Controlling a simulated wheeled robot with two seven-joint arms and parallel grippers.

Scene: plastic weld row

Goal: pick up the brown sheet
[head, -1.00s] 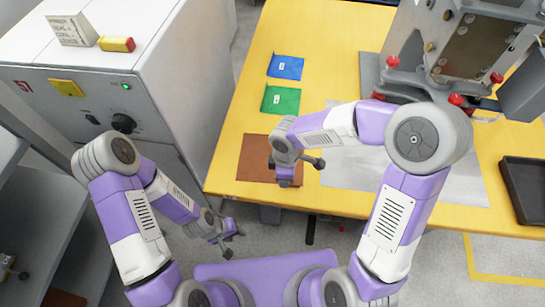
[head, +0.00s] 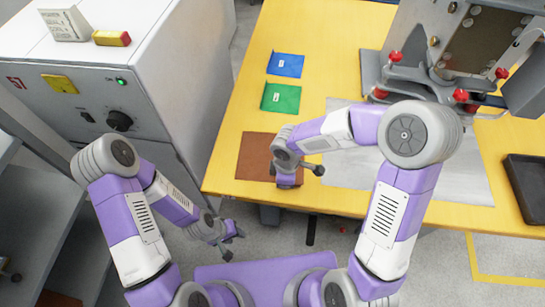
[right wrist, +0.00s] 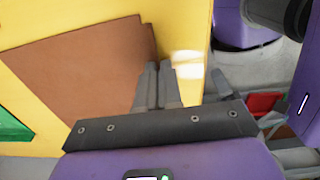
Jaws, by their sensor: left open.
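The brown sheet (head: 256,152) lies on the yellow table at its near left, below the green sheet. My right gripper (head: 286,181) is at the sheet's near right part and hides that corner. In the right wrist view, the brown sheet (right wrist: 85,65) spreads to the left of the fingers. The right fingers (right wrist: 158,68) are close together at the sheet's corner and appear shut on it. No lift of the sheet shows. My left gripper (head: 225,240) is open and empty, low beside the table's near left corner.
A blue sheet (head: 286,65) and a green sheet (head: 281,98) lie farther back on the table (head: 225,155). A grey press with red knobs (head: 463,95) stands at the back right. A black tray (head: 528,185) is at the right. A grey cabinet (head: 160,75) stands left of the table.

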